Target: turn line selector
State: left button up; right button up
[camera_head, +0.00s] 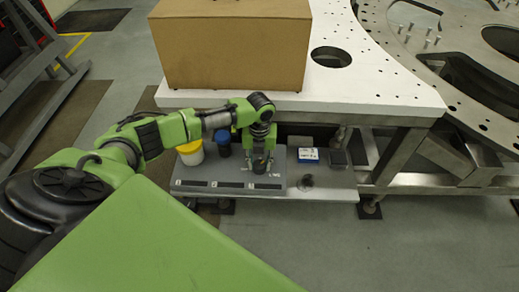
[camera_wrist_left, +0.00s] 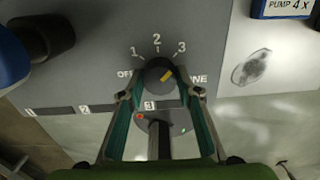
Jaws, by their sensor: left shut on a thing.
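The line selector is a dark round knob (camera_wrist_left: 158,82) with a yellow mark, on a grey panel (camera_wrist_left: 105,35) in the left wrist view. Labels OFF, 1, 2, 3 and a partly covered LINE surround it. The yellow mark points up and right, roughly toward the 3 side; its exact position is hard to tell. My left gripper (camera_wrist_left: 160,94) is shut on the knob, one finger on each side. In the head view the left gripper (camera_head: 262,163) reaches down to the panel (camera_head: 220,175) and mostly hides the knob. My right gripper is not in view.
A yellow-and-white container (camera_head: 190,152) and a dark blue-topped one (camera_head: 222,142) stand left of the gripper. A small white-and-blue box (camera_head: 308,155) lies to the right. A white plate (camera_head: 385,85) carrying a cardboard box (camera_head: 232,45) overhangs the shelf.

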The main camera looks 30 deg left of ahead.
aim_at(260, 164)
pick_arm(q)
jog(key=o, duration=1.1)
notch_tip(260, 164, up, 12)
